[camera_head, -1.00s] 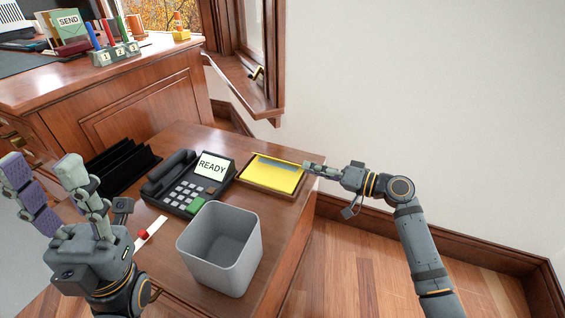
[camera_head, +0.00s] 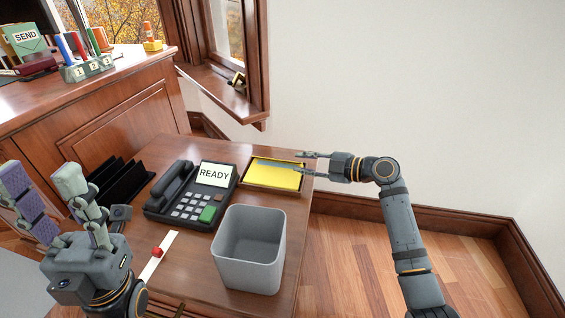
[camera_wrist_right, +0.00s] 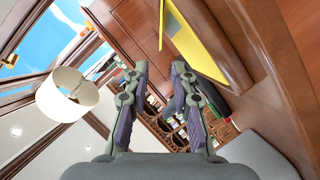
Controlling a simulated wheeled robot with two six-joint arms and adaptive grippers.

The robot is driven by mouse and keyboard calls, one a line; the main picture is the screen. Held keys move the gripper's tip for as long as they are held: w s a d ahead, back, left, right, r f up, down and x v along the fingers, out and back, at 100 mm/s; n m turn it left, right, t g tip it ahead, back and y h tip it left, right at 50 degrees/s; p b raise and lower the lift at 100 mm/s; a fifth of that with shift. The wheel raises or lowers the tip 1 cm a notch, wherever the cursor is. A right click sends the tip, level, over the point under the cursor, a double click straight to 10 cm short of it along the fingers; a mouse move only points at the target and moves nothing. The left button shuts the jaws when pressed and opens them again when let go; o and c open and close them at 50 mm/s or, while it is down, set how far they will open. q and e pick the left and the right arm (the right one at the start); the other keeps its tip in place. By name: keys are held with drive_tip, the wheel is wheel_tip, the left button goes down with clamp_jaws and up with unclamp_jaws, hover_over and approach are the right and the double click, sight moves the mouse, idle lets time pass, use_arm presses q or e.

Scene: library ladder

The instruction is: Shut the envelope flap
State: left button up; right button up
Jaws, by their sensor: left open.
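The yellow envelope (camera_head: 283,177) lies in a shallow wooden tray (camera_head: 262,188) at the back right of the small wooden table. A grey-blue patch shows along its far part; I cannot tell the flap's exact angle. My right gripper (camera_head: 299,163) is at the envelope's right far side, its fingers parted and pointing left, with nothing seen between them. In the right wrist view the parted fingertips (camera_wrist_right: 161,66) show below a yellow part of the envelope (camera_wrist_right: 198,42), with a narrow yellow strip beside it. My left gripper (camera_head: 45,185) is open and empty at the lower left.
A phone with a READY screen (camera_head: 214,174) stands left of the tray. A grey bin (camera_head: 249,260) is in front, and a black rack (camera_head: 112,183) is further left. A white strip with a red knob (camera_head: 157,252) lies near the left gripper. The wall is behind.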

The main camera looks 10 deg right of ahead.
sight(282, 169)
drive_tip(key=b+x, duration=0.2)
drive_tip(key=x, duration=0.5)
drive_tip(key=shift+w+a+f, duration=0.15)
drive_tip(key=shift+w+a, duration=0.05)
drive_tip(key=shift+a, duration=0.05)
drive_tip(key=shift+c, duration=0.4)
clamp_jaws()
